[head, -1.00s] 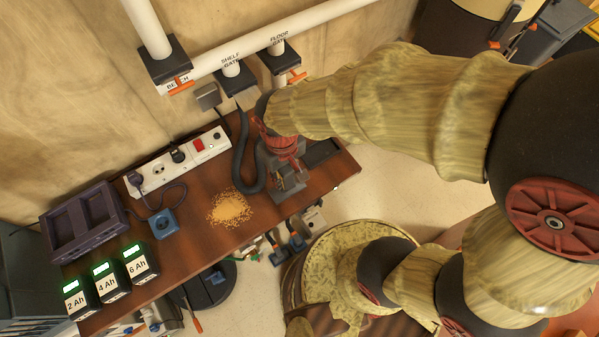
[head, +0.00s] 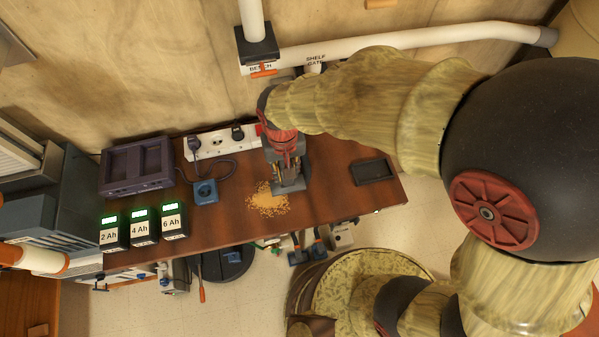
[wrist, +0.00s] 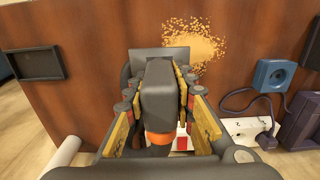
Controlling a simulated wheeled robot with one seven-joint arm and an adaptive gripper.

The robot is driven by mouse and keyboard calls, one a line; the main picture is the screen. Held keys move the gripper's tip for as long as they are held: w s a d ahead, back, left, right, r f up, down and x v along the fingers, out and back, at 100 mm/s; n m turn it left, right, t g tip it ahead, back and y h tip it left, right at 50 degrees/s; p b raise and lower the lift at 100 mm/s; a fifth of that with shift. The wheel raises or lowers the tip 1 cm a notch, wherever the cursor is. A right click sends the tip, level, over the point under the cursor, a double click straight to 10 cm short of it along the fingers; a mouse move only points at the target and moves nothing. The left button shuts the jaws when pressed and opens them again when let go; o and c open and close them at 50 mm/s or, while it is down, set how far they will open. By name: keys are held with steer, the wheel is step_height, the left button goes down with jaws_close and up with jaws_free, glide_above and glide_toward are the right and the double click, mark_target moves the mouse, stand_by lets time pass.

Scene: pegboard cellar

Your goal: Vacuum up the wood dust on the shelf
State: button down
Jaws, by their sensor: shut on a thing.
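A pile of tan wood dust (head: 268,203) lies on the brown shelf (head: 225,222) near its front edge. It also shows in the wrist view (wrist: 193,42). My gripper (head: 288,168) is shut on a dark grey vacuum nozzle (wrist: 158,88) with an orange ring, and points down at the shelf. The nozzle's wide flat foot (head: 290,186) is at the pile's right edge in the head view and covers part of the board there. I cannot tell whether the foot touches the board. The hose is hidden behind my arm.
Three labelled batteries (head: 141,226) and a purple charger (head: 136,166) stand at the left. A white power strip (head: 214,142) runs behind. A dark tray (head: 373,171) sits at the right.

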steer(key=w+a, duration=0.1)
steer(key=a, duration=0.5)
steer(key=shift+w, duration=0.2)
steer(key=shift+f, duration=0.2)
steer(key=shift+d+f+b, duration=0.1)
steer(key=shift+f+b, duration=0.4)
steer(key=shift+f, duration=1.05)
steer(key=shift+s+r, duration=0.1)
steer(key=shift+s, duration=0.05)
steer(key=shift+s+d+p, duration=0.15)
steer(key=shift+s+d, duration=0.25)
steer(key=shift+s, duration=0.85)
steer(key=shift+s+d+p, duration=0.2)
steer(key=shift+s+d, duration=0.15)
steer(key=shift+s, duration=0.9)
steer(key=shift+s+d+p, duration=0.15)
steer(key=shift+s+d, duration=0.25)
steer(key=shift+s, duration=0.85)
